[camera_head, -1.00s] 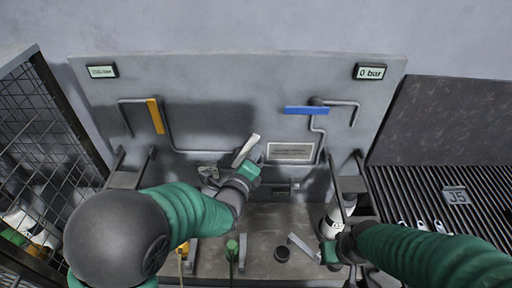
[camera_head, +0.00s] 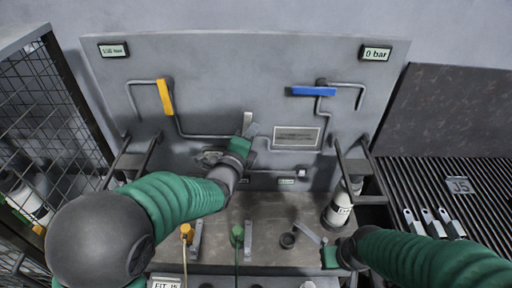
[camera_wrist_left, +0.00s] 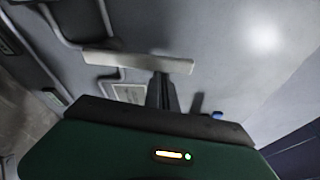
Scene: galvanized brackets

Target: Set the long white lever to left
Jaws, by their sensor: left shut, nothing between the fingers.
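The long white lever (camera_head: 247,123) stands nearly upright on the grey panel, its lower part hidden by my left gripper (camera_head: 249,131). In the left wrist view the white lever (camera_wrist_left: 138,61) lies across the picture just beyond the shut dark fingers (camera_wrist_left: 161,92). The fingertips are at or very near the lever, with nothing held between them; contact is not clear. My right gripper (camera_head: 330,257) is low at the right by the bench, too small and dark to read its jaws.
The panel has a yellow lever (camera_head: 165,97), a blue lever (camera_head: 312,91), bent pipes, and a right display (camera_head: 376,53) reading 0 bar. A white bottle (camera_head: 338,207) stands behind my right gripper. A mesh cage (camera_head: 45,130) bounds the left; a slatted surface (camera_head: 430,190) is at right.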

